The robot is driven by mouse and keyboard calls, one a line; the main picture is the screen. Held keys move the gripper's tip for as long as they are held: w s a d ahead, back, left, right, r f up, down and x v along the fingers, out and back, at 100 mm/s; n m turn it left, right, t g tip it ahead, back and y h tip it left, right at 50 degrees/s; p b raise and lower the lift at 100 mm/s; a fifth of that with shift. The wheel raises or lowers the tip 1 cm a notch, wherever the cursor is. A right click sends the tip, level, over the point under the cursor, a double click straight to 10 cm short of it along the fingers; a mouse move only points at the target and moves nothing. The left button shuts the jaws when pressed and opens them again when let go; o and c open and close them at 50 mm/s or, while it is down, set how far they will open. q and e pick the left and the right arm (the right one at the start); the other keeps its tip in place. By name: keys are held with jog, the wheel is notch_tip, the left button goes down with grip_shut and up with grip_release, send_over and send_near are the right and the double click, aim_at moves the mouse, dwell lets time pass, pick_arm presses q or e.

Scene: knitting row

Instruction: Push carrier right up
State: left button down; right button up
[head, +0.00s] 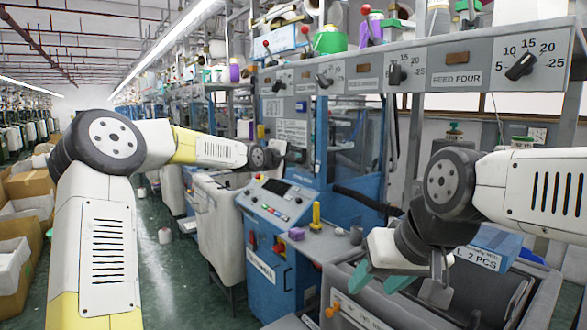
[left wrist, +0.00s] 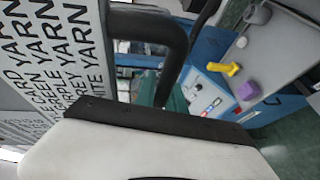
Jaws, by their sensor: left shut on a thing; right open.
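My left arm reaches across to the blue knitting machine (head: 345,135). Its gripper (head: 278,152) is small there, and its fingertips cannot be made out. In the left wrist view, a black bent bar-like handle (left wrist: 172,45) runs into the grip by a teal finger (left wrist: 176,101); the left gripper is shut on it. The white and black hand covers much of that view. My right gripper (head: 382,281) is open, its teal fingers apart over the grey bin at the lower right. I cannot tell which part is the carrier.
A control panel (head: 275,200) stands below the left hand. A yarn label board (left wrist: 45,75) is close to the left wrist. A blue box (head: 490,247) lies by the right arm.

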pick_arm(q)
jog(key=shift+r, duration=0.55)
jog(key=c, duration=1.4)
grip_release()
jog(key=shift+f, duration=0.1)
jog(key=shift+f, duration=0.2)
jog(key=v, duration=0.7)
jog(key=shift+s+a+r, duration=0.15)
jog(key=shift+s+a, duration=0.1)
jog(key=shift+s, duration=0.05)
